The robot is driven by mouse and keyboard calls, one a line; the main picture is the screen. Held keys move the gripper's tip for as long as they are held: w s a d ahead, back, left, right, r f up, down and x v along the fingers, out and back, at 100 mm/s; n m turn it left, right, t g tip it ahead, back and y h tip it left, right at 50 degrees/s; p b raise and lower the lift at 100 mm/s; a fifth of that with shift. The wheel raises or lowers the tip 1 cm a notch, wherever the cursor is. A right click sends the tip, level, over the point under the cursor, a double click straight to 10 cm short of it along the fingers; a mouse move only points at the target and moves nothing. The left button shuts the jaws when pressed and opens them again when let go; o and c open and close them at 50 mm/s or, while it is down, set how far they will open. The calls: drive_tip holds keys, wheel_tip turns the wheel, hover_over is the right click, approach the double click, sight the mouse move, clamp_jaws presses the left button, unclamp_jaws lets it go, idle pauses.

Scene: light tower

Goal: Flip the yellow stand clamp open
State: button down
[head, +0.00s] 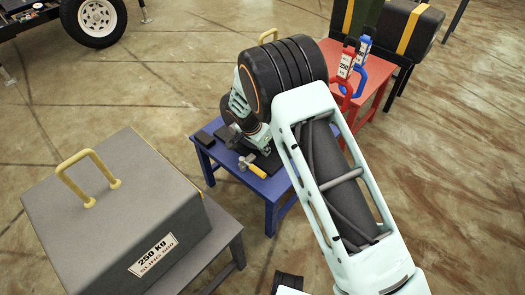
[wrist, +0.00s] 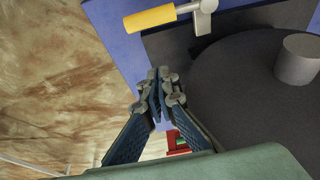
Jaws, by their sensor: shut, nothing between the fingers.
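The yellow stand clamp handle (head: 252,167) lies at the front of the blue table (head: 240,187), close to my wrist in the head view. In the wrist view the yellow handle (wrist: 150,18) is at the top, joined to a grey metal lever (wrist: 205,16). My gripper (wrist: 160,78) is shut and empty, below the handle in that picture and apart from it. A dark round base (wrist: 235,95) with a grey cylinder (wrist: 297,60) lies to the right of the fingers. In the head view my arm hides part of the table, and my fingers are hard to make out.
A grey box (head: 115,205) marked 250 kg, with a yellow handle, stands on a stand at the left. A red table (head: 372,98) with red (head: 346,68) and blue (head: 361,58) tagged shackles stands behind my arm. Floor is open at the far left and right.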

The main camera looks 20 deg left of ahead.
drive_tip(key=b+x, duration=0.1)
drive_tip(key=x, duration=0.5)
drive_tip(key=shift+f, duration=0.15)
drive_tip(key=s, duration=0.1)
drive_tip(key=s+a, duration=0.1)
drive_tip(key=s, duration=0.1)
drive_tip(key=shift+a+f+b, duration=0.2)
drive_tip(key=shift+f+b, duration=0.1)
drive_tip(key=shift+f, duration=0.1)
drive_tip(key=shift+s, duration=0.2)
